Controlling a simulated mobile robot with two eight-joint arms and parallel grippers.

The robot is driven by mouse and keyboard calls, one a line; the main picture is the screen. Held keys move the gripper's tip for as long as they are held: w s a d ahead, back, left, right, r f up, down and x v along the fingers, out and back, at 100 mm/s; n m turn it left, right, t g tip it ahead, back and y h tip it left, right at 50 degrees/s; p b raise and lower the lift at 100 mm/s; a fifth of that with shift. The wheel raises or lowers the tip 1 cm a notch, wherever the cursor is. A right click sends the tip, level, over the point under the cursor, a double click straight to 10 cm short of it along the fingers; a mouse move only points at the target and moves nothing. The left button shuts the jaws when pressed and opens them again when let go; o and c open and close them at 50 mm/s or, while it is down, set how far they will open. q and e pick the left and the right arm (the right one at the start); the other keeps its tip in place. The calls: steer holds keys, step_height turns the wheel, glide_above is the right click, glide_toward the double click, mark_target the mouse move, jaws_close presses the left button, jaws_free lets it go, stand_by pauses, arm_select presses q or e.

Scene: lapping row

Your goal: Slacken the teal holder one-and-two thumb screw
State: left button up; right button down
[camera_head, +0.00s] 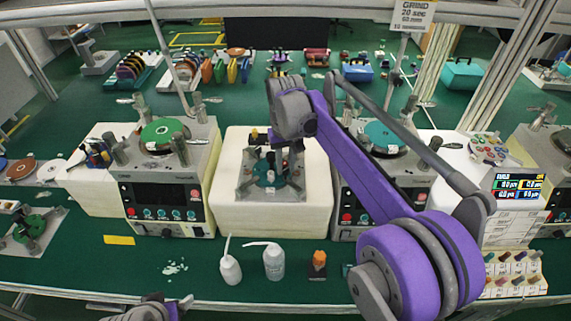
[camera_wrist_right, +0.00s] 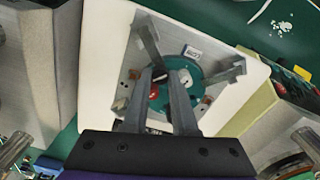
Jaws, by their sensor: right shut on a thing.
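The teal holder (camera_head: 268,179) is a round teal disc on a grey plate with upright posts, on the white block in the middle of the bench. In the right wrist view the teal disc (camera_wrist_right: 196,76) shows between and beyond my fingers, with a red piece (camera_wrist_right: 154,91) and a white piece (camera_wrist_right: 184,77) on it. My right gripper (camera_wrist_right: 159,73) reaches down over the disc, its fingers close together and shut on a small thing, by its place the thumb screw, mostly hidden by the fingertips. My left gripper (camera_head: 176,303) is partly in view at the bottom edge; its jaws are unclear.
Lapping machines with a green disc (camera_head: 164,131) and a teal disc (camera_head: 384,138) flank the white block (camera_head: 232,165). Two white bottles (camera_head: 273,262) and an orange-capped bottle (camera_head: 318,263) stand in front. A colour-chart display (camera_head: 518,186) is at right.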

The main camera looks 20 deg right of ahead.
mark_target(285, 169)
steer(key=c, duration=0.7)
jaws_free()
steer(key=shift+r, duration=0.1)
arm_select(q)
steer(key=shift+w+r+p, duration=0.35)
steer(key=shift+r+p, duration=0.15)
steer(key=shift+r, duration=0.25)
arm_select(e)
step_height(285, 169, up, 11)
steer(key=shift+f, duration=0.2)
steer(key=s+d+f+t, duration=0.1)
steer(key=s+f+t, duration=0.2)
steer(key=s+f, duration=0.6)
steer(key=s+d+f+t, duration=0.2)
steer(key=s+f, duration=0.7)
steer(key=s, duration=0.7)
steer(key=shift+s+t, duration=0.15)
steer(key=shift+t, duration=0.25)
